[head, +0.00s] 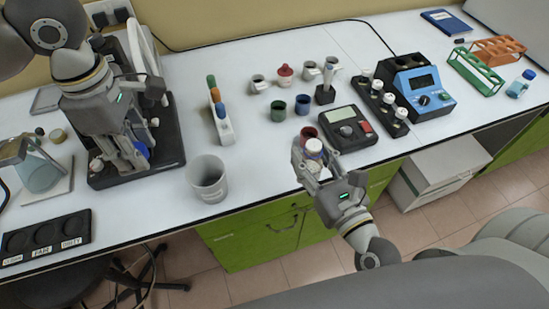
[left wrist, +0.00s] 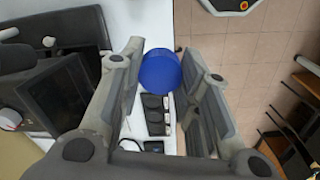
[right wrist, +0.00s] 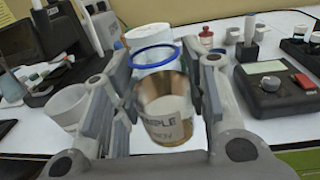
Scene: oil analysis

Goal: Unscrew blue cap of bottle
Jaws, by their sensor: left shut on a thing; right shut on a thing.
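My left gripper (head: 138,160) is at the left, over the black-based instrument, shut on the blue cap (head: 142,149). In the left wrist view the round blue cap (left wrist: 160,70) sits between the fingers. My right gripper (head: 311,168) is shut on the sample bottle (head: 314,147) near the table's front edge. In the right wrist view the bottle (right wrist: 165,112) has a label, amber contents and a blue ring around its neck; no blue cap shows on it. The cap and the bottle are far apart. The fingers hide parts of the bottle's sides.
A grey cup (head: 207,180) stands between my grippers. A black meter (head: 348,129) is just right of the bottle. Small coloured cups, a vial rack (head: 221,123) and a blue device (head: 418,86) stand behind. A black labelled tray (head: 45,238) lies at the front left.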

